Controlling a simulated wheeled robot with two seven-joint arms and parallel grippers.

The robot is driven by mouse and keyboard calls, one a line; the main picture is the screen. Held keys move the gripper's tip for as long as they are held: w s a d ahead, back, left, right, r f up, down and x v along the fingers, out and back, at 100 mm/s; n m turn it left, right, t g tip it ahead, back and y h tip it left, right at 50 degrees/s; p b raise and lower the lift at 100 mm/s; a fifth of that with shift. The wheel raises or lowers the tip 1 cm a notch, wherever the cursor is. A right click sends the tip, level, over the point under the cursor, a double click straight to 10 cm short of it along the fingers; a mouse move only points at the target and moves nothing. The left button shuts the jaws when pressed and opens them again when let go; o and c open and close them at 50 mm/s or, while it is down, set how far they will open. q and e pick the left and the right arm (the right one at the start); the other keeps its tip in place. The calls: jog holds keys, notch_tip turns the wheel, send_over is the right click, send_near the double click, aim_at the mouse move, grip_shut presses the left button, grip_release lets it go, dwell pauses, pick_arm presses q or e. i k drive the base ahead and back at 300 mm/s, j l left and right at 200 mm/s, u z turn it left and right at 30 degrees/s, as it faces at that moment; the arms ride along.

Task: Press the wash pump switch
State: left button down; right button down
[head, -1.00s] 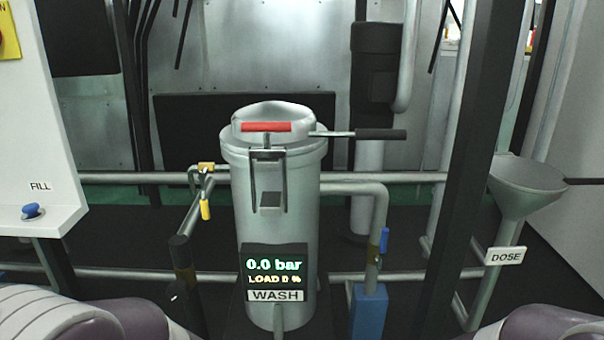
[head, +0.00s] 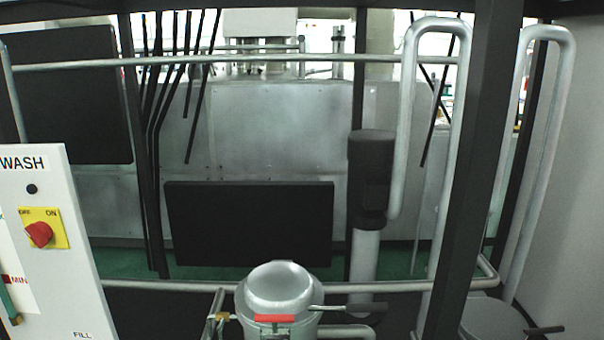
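The wash pump switch is a red rotary knob (head: 39,234) on a yellow plate (head: 58,222) marked ON at its right; the marking at its left is hard to read. It sits on a white panel (head: 72,275) headed WASH at the left of the head view. A small dark round fitting (head: 31,189) lies between the heading and the yellow plate. The knob looks turned toward the lower left. Neither of my grippers shows in the head view, and nothing touches the knob.
A metal vessel (head: 275,288) with a red-handled clamp (head: 275,318) and a dark lever (head: 352,307) stands at the bottom middle. A funnel (head: 495,318) is at lower right. A dark upright post (head: 468,170) and horizontal pipes (head: 400,285) cross the space.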

aim_at(40, 232)
jog(key=u, duration=1.5)
